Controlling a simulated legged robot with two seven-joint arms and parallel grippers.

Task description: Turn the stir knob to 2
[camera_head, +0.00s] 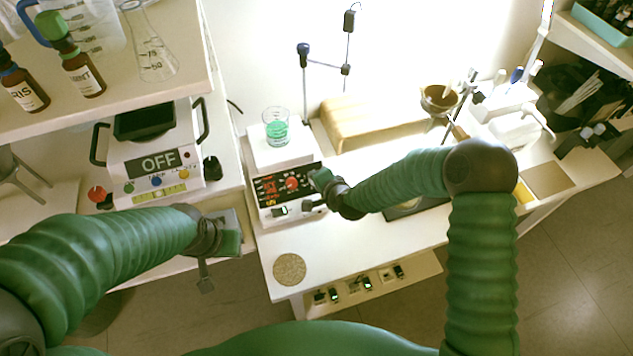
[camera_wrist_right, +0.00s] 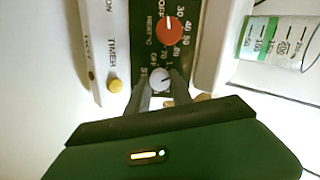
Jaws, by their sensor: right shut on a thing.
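The hotplate stirrer has a dark front panel (camera_head: 268,190) with a red heat knob (camera_head: 292,183), which also shows in the right wrist view (camera_wrist_right: 170,29). Below the red knob in the wrist view is the small pale stir knob (camera_wrist_right: 160,77), its scale partly covered. My right gripper (camera_wrist_right: 161,80) is shut on the stir knob, one finger on each side. I cannot read the knob's setting for certain. In the head view my right gripper (camera_head: 312,189) is at the panel's right side and hides the stir knob. My left gripper (camera_head: 212,262) hangs left of the bench, away from the stirrer.
A beaker of green liquid (camera_head: 276,128) stands on the stirrer plate. A yellow button (camera_wrist_right: 115,86) sits beside the panel. A balance reading OFF (camera_head: 158,162) is at left. A wooden block (camera_head: 365,122) and a round cork mat (camera_head: 289,269) lie on the bench.

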